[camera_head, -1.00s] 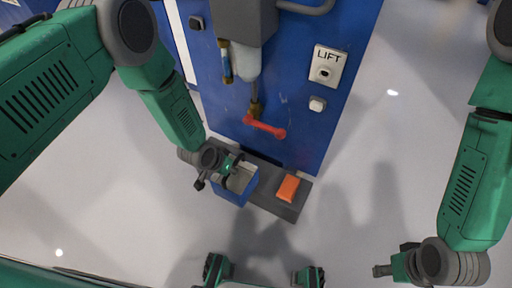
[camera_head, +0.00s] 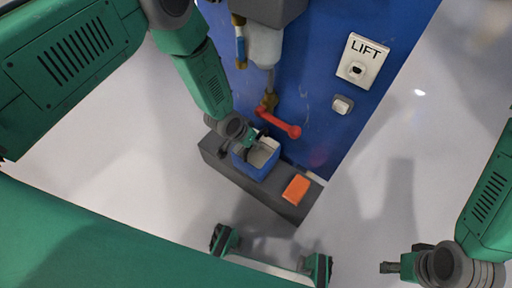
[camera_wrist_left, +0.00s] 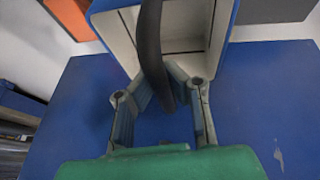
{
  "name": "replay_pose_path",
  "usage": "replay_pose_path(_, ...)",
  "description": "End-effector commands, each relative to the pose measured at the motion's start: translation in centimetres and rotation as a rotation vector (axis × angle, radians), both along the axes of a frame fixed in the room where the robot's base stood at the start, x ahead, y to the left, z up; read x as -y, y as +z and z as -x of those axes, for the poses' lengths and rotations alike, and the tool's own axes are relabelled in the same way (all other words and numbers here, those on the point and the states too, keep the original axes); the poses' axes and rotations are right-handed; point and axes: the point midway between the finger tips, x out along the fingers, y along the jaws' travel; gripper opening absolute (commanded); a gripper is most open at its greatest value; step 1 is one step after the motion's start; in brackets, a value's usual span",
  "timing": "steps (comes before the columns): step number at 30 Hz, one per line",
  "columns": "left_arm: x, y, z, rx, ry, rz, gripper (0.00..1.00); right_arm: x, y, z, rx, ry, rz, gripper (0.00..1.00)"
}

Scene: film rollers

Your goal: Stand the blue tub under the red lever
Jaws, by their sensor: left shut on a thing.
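The blue tub (camera_head: 254,169), open at the top with a pale inside, is at the grey ledge in the head view, just below and slightly left of the red lever (camera_head: 279,124). Whether its base touches the ledge I cannot tell.
The grey ledge (camera_head: 285,208) runs along the foot of the blue panel (camera_head: 318,75). An orange block (camera_head: 296,188) lies on it, right of the tub. A white LIFT plate (camera_head: 358,60) and a small white knob (camera_head: 342,104) are on the panel. The floor at right is clear.

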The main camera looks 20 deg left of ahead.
Motion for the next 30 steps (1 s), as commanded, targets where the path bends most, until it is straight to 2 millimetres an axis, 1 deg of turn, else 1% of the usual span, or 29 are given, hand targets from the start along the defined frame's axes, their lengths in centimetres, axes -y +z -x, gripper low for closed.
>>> replay_pose_path(1, 0.1, -1.1, 0.1, 0.0, -0.002, -0.002, 0.0, 0.0, -1.0, 0.0, 0.0, 0.0, 0.0, 0.4)
replay_pose_path(5, 0.2, -3.0, 0.1, 0.0, -0.004, -0.006, 0.0, 0.0, -2.6, 0.0, 0.0, 0.0, 0.0, 0.4)
replay_pose_path(7, 0.4, -3.2, -0.1, 0.001, -0.005, -0.009, 0.0, 0.0, -2.9, 0.1, -0.001, 0.0, 0.0, 0.4)
replay_pose_path(14, 0.3, -2.9, 0.0, -0.001, -0.004, -0.005, 0.0, 0.0, -2.6, 0.0, 0.0, -0.001, 0.0, 0.4)
replay_pose_path(18, 0.2, -3.3, 0.0, -0.002, -0.005, -0.001, 0.0, 0.0, -2.6, 0.0, 0.0, -0.001, 0.0, 0.4)
replay_pose_path(19, 0.1, -3.3, 0.0, -0.002, -0.005, -0.001, 0.13, 0.0, -2.6, 0.0, 0.0, 0.0, 0.0, 0.4)
replay_pose_path(20, 0.1, -3.3, 0.0, -0.002, -0.005, -0.001, 0.24, 0.0, -2.6, 0.0, 0.0, 0.0, 0.0, 0.4)
replay_pose_path(21, 0.1, -3.3, 0.0, -0.002, -0.005, -0.001, 0.28, 0.0, -2.6, 0.0, 0.0, 0.0, 0.0, 0.4)
replay_pose_path(30, 0.3, -3.1, 0.0, -0.002, -0.004, -0.008, 0.28, 0.0, -2.6, 0.0, 0.0, 0.0, 0.0, 0.4)
